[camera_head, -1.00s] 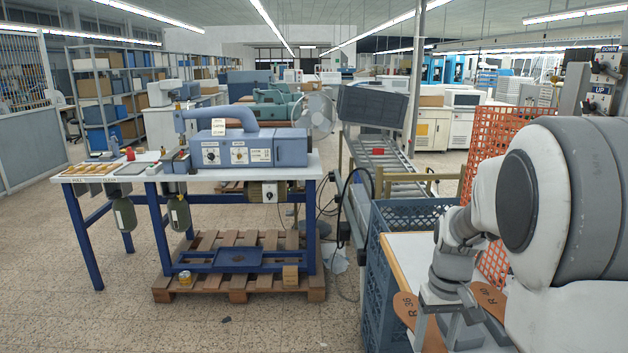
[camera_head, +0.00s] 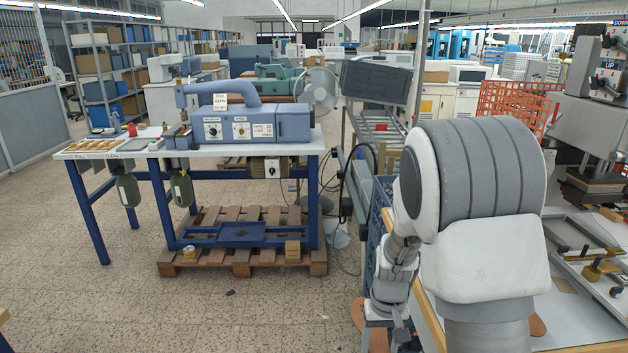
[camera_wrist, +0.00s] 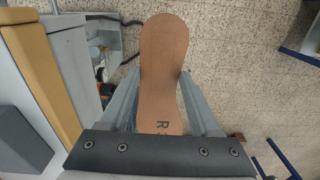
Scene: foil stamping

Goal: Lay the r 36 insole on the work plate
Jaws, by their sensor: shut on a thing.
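The brown insole (camera_wrist: 162,60) stands out between the two grey fingers of my gripper (camera_wrist: 163,103) in the wrist view. It bears a dark "R" and a digit partly hidden by the gripper's body. In the head view my gripper (camera_head: 385,325) is low, left of the table, and part of the brown insole (camera_head: 368,312) shows beside it. My gripper is shut on the insole, with speckled floor behind it. A stamping press (camera_head: 598,130) stands at the right. A light flat bed with rails (camera_head: 575,250) lies below it; I cannot tell if this is the work plate.
My arm hides much of the wood-edged table (camera_head: 428,318). A brown piece (camera_head: 537,325) shows beside my arm on it. A blue crate (camera_head: 382,190) stands behind my gripper. A blue machine (camera_head: 255,125) on a bench is at the left. Open floor lies between.

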